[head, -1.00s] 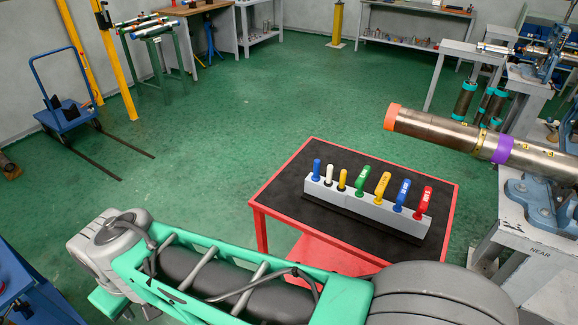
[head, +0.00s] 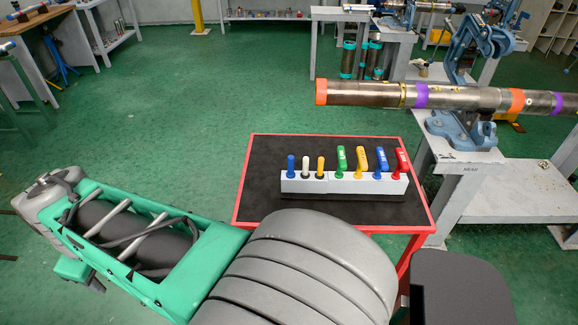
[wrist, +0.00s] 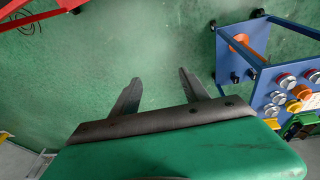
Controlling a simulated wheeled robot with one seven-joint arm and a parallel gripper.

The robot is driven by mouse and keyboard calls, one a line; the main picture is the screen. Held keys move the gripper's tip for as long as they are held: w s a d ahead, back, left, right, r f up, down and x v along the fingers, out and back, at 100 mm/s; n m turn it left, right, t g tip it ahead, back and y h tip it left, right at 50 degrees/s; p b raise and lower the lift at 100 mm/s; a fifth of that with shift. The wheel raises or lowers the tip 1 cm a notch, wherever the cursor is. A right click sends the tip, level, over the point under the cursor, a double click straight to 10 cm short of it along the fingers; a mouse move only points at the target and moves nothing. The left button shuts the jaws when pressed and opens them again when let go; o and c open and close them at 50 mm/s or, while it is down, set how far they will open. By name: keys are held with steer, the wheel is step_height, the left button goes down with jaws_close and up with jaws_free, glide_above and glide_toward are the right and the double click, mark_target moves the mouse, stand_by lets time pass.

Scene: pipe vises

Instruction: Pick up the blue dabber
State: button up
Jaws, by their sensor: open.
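A pale grey rack (head: 330,187) stands on the black top of a red-framed cart (head: 262,185) and holds a row of upright handled tools. A slim blue piece (head: 291,166) stands at its left end. A second, larger blue piece (head: 381,160) with a flag-like labelled head stands towards the right end. I cannot tell for sure from looks which one is the dabber. My gripper (wrist: 157,88) is open and empty in the wrist view, pointing at bare green floor, away from the rack.
White, yellow, green and red tools share the rack. A steel pipe (head: 370,94) in a blue vise (head: 460,130) lies behind and right of the cart. A blue-framed cart (wrist: 262,65) with several round parts is at right in the wrist view. Floor left of the red cart is clear.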

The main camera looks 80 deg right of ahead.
steer(key=d+r+n+g+p, duration=0.1)
steer(key=d+r+n+p, duration=0.15)
steer(key=d, duration=1.55)
steer(key=n+g+p, duration=0.2)
steer(key=n, duration=0.5)
glide_toward(291, 173)
steer(key=shift+w+d+f+y, duration=0.15)
steer(key=shift+d+f+y, duration=0.15)
steer(key=shift+d+f, duration=0.45)
step_height(291, 173, down, 7)
steer(key=shift+f+p, duration=0.15)
steer(key=shift+p, duration=0.65)
steer(key=c, duration=1.1)
steer(key=shift+c, duration=0.2)
step_height(291, 173, up, 10)
steer(key=shift+r+b, duration=0.1)
steer(key=shift+b, duration=0.8)
